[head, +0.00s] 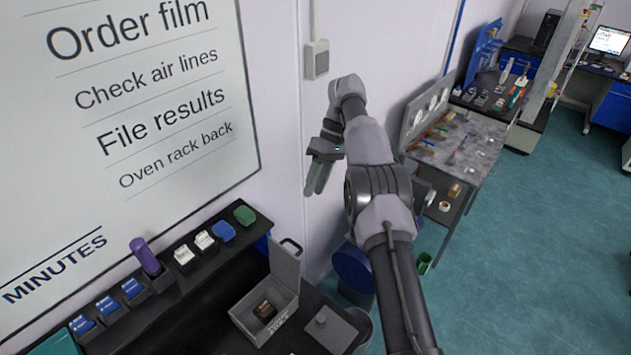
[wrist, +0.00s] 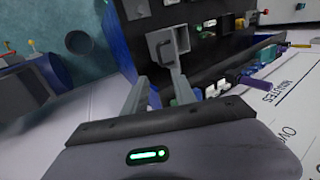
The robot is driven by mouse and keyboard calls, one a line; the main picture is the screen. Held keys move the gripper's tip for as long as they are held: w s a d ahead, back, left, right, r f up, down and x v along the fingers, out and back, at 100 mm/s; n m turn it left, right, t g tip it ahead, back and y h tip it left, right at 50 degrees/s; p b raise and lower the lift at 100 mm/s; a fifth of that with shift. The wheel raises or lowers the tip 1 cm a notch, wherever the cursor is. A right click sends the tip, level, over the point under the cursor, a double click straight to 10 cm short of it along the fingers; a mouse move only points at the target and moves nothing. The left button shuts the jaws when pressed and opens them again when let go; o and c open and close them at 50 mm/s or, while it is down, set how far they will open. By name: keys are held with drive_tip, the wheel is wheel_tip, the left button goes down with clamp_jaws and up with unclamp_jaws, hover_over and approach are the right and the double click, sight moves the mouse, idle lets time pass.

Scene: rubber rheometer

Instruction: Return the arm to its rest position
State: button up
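My arm reaches up from the bottom of the head view, bends at the top and hangs its gripper (head: 316,192) in front of the white wall. The gripper points downward, to the right of the black bench and well above the floor. It touches nothing that I can see. In the wrist view, the two fingers of my gripper (wrist: 158,82) stand apart with nothing held between them. The bench with its open grey box (wrist: 168,44) shows beyond the fingertips.
An open box (head: 262,322) with a dark piece inside stands on the black bench (head: 205,290). A whiteboard (head: 150,130) hangs at left. A blue bin (head: 352,268) is below my arm. A tool table (head: 478,150) stands right of the arm. The green floor (head: 540,260) is clear at right.

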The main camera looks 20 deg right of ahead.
drive_tip(key=shift+f+b, duration=0.1)
drive_tip(key=shift+b, duration=1)
drive_tip(key=s+a+f+m+t+h+b, duration=0.1)
drive_tip(key=s+a+f+m+t+b, duration=0.2)
drive_tip(key=s+b, duration=0.85)
drive_tip(key=s+a+f+m+t+h+b, duration=0.1)
drive_tip(key=s+a+f+m+t+b, duration=0.15)
drive_tip(key=s+b, duration=0.85)
drive_tip(key=s+a+f+m+t+b, duration=0.1)
drive_tip(key=s+f+m+b, duration=0.1)
drive_tip(key=s+f+b, duration=0.4)
drive_tip(key=s+a+f+m+t+b, duration=0.1)
drive_tip(key=s+f+m+t+b, duration=0.1)
drive_tip(key=s+f+b, duration=0.4)
wheel_tip(320, 180, down, 6)
drive_tip(key=shift+s+r+m+h+b, duration=0.3)
drive_tip(key=shift+m+b, duration=0.35)
drive_tip(key=shift+b, duration=0.2)
